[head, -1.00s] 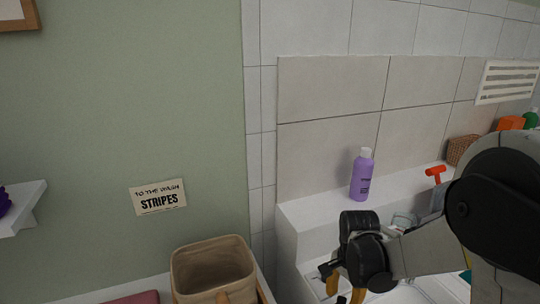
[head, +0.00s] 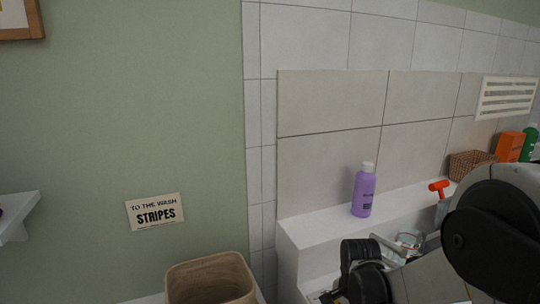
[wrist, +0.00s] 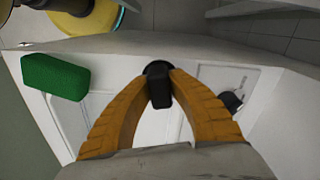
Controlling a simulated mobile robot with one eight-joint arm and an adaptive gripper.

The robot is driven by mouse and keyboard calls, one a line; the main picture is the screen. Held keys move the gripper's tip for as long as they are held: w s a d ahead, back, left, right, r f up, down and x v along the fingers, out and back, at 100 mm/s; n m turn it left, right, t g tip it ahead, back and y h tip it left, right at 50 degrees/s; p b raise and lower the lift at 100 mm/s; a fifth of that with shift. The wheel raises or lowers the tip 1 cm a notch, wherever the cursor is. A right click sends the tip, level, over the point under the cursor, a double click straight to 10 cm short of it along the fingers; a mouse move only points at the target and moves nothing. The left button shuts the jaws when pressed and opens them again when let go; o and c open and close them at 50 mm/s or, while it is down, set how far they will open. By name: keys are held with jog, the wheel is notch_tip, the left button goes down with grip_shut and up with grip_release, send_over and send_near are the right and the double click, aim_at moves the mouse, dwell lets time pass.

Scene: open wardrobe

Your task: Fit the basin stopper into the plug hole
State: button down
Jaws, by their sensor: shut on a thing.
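The basin stopper (wrist: 159,90), a black piece with a round top and a narrower block-like body, is pinched between the two orange fingertips of my gripper (wrist: 158,78) in the wrist view. My gripper is shut on it, above a white surface (wrist: 190,125) with recessed panels. A small dark fitting (wrist: 232,99) with a pale part lies to the right of the fingers; I cannot tell whether it is the plug hole. In the head view only the dark wrist of my gripper shows at the bottom edge, and the fingertips, stopper and plug hole are hidden or out of frame.
A green block (wrist: 53,77) lies left of my fingers, with a yellow round object (wrist: 90,18) beyond. On the white ledge (head: 320,229) stand a purple bottle (head: 363,192), an orange-red handled item (head: 439,187) and a wicker basket (head: 468,164). A beige bin (head: 210,280) is lower left.

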jog(key=shift+r, duration=0.15)
jog(key=shift+r+p, duration=1.8)
jog(key=shift+r, duration=0.6)
